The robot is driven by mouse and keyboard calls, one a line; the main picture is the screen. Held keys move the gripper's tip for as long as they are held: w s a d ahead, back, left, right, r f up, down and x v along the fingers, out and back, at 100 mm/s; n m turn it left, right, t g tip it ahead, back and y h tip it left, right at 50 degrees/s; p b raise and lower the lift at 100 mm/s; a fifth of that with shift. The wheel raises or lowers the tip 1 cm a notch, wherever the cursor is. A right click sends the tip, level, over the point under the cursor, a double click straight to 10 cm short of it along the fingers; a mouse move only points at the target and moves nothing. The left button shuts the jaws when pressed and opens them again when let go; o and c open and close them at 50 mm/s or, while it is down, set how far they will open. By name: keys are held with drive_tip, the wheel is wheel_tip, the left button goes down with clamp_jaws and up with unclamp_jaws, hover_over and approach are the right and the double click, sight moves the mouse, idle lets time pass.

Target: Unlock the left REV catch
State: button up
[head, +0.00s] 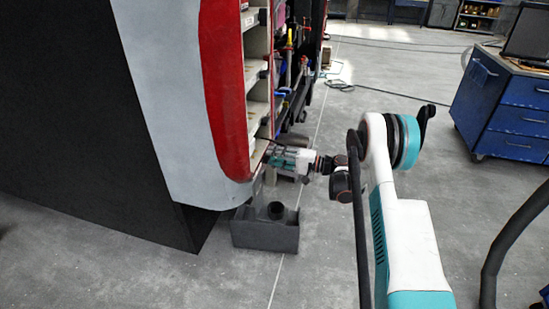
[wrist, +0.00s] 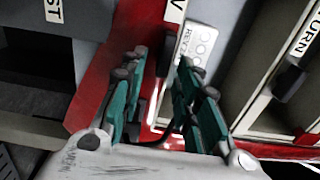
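My gripper (wrist: 162,70) reaches up from the bottom of the wrist view, its two teal fingers apart with a gap between them. A thin dark upright piece (wrist: 166,52), which looks like the catch, shows in that gap below a white label ending in "V" (wrist: 175,9). I cannot tell whether the fingers touch it, and its lower part is hard to make out. A grey plate (wrist: 197,45) reading "REV" stands just right of it. In the head view my gripper (head: 268,153) is at the lower end of the red-edged coach side (head: 222,90); the catch is too small to see there.
A black catch (wrist: 289,82) with a "RETURN" label (wrist: 304,37) is at the right of the wrist view. Open compartments (head: 257,80) line the coach side. A dark grey box (head: 265,236) stands on the floor below. A blue drawer cabinet (head: 505,105) stands right.

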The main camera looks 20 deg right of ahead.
drive_tip(key=v, duration=1.2)
drive_tip(key=shift+r, duration=0.1)
idle(0.4)
